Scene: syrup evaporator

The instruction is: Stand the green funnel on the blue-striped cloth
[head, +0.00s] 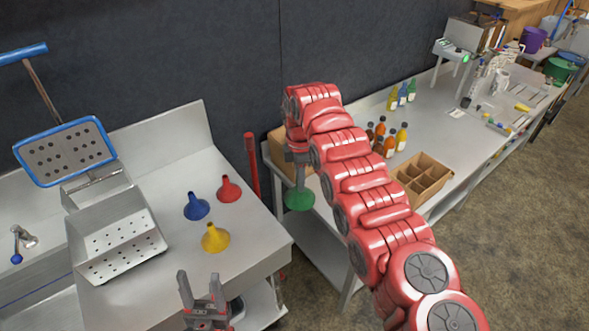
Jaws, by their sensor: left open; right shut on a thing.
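The green funnel (299,201) hangs wide end down below my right gripper (299,178), which is shut on its upper part. It is over the gap between the left steel table and the long bench, near a cardboard box. My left gripper (199,284) is open and empty at the bottom of the view, in front of the left table's front edge. I cannot make out the blue-striped cloth in this view; my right arm covers part of the bench.
A blue funnel (197,206), a red funnel (229,191) and a yellow funnel (215,239) stand on the left steel table (130,297). A divided cardboard box (424,177) and several bottles (385,137) stand on the long bench (463,150). A red post (252,165) rises beside the left table.

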